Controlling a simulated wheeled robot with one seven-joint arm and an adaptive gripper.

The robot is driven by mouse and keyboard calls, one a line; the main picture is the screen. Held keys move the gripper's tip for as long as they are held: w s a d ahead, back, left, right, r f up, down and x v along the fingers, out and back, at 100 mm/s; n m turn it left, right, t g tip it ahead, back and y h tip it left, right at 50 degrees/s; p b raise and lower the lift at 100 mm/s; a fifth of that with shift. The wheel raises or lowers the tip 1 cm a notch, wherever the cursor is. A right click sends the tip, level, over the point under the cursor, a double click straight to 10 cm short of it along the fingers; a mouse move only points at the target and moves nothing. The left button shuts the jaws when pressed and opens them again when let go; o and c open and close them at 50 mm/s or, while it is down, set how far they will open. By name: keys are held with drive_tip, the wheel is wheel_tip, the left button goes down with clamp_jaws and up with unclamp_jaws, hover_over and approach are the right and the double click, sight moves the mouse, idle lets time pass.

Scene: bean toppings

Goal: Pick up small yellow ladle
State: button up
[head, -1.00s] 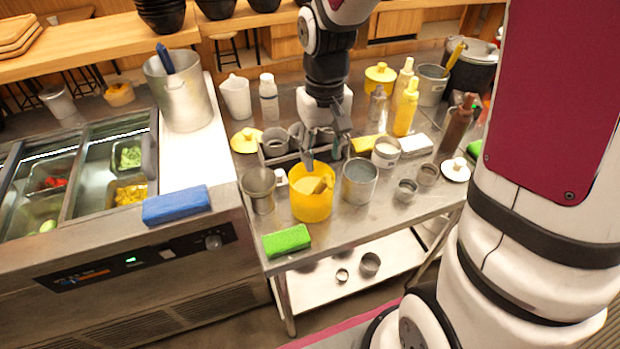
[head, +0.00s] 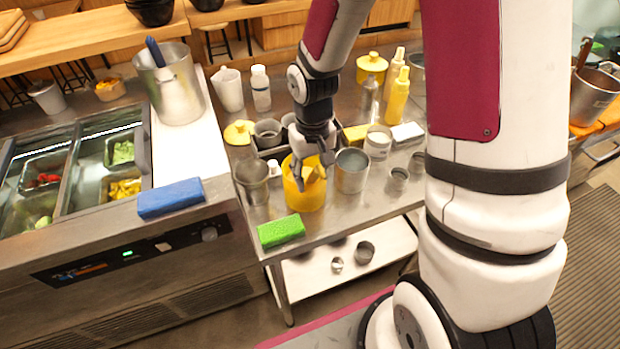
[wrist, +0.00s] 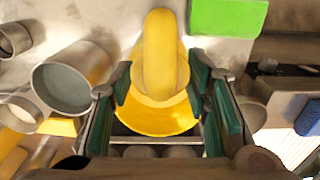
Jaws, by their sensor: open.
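The small yellow ladle's handle (head: 312,176) sticks up out of a yellow pot (head: 304,200) on the steel table. In the wrist view the ladle handle (wrist: 160,50) runs up the middle, with the pot's yellow rim (wrist: 150,122) behind and below it. My gripper (head: 311,168) is over the pot, its fingers pointing down around the handle. In the wrist view my gripper (wrist: 160,82) is open, with one green-padded finger on each side of the handle and gaps between. The ladle's bowl end is hidden in the pot.
A grey metal cup (head: 257,183) stands left of the pot and a metal canister (head: 351,172) right of it. A green sponge (head: 281,231) lies in front. A dark rack with small cups (head: 267,133) stands behind. The table is crowded around the pot.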

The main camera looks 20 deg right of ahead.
clamp_jaws()
